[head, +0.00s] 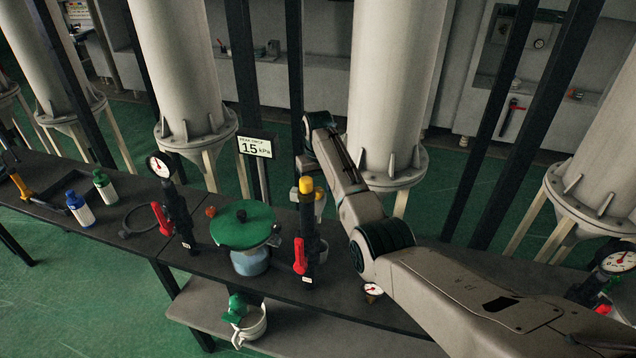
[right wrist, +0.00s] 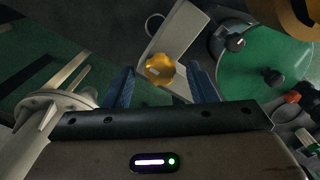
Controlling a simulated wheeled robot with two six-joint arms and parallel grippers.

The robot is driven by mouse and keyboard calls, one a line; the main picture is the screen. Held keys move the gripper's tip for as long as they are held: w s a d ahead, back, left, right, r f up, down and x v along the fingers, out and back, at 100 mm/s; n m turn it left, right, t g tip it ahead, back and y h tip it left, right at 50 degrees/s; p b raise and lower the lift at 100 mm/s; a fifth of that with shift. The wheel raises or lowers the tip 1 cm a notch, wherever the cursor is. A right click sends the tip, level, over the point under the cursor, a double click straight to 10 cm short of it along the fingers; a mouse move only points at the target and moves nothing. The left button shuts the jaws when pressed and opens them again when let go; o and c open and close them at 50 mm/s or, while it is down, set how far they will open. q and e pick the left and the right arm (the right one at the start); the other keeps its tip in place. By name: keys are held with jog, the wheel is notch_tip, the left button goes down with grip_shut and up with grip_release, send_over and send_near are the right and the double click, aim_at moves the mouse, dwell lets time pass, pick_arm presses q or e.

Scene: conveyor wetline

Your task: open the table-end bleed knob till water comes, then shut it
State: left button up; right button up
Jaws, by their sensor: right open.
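A yellow lobed knob (right wrist: 160,69) shows in the right wrist view, in front of a pale grey block. I cannot tell for certain that it is the bleed knob. My right gripper (right wrist: 161,80) is open, its two blue fingers on either side of the knob in the picture. I cannot tell whether they touch it. In the head view my right arm reaches in from the lower right, its fingers not clearly visible. A yellow cap (head: 306,184) tops a dark fitting with a red lever (head: 300,256). I see no running water. My left gripper is not in view.
A green disc (head: 243,224) sits over a bluish vessel (head: 250,262) on the dark table. A gauge display (head: 256,147) reads 15 kPa. Bottles (head: 80,208) stand at left. Pale columns (head: 395,90) rise behind.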

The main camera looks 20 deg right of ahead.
jog(key=shift+s, duration=0.15)
jog(key=c, duration=1)
jog(key=shift+n, duration=0.4)
jog(key=n, duration=0.6)
jog(key=shift+n, duration=0.3)
jog(key=n, duration=0.3)
jog(key=shift+n, duration=0.3)
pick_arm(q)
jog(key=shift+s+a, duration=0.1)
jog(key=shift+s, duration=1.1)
pick_arm(e)
jog(key=shift+r+n, duration=0.1)
jog(key=shift+n, duration=1.7)
